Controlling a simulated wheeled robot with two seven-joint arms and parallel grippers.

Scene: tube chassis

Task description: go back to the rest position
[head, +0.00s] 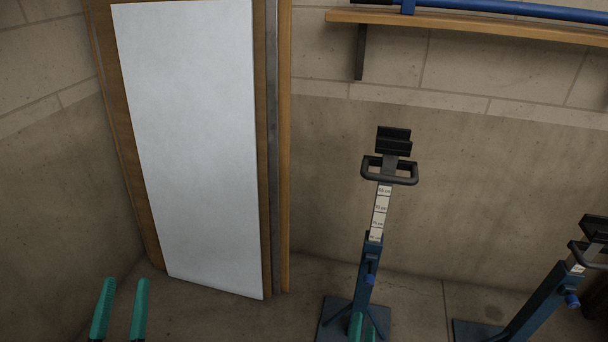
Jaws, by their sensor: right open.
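My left gripper (121,312) shows at the bottom left, with two green fingers apart and nothing between them. My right gripper (362,329) shows at the bottom, right of the middle; only its green fingertips are in view, slightly apart, in front of the foot of a blue stand. No object is seen in its jaws, though most of it is below the picture edge.
The blue stand (366,272) has a black cradle on top and a scale. A second stand (545,302) is at the right edge. A blue tube (500,9) lies along a wooden shelf (480,26). A white door panel (195,140) is at the left.

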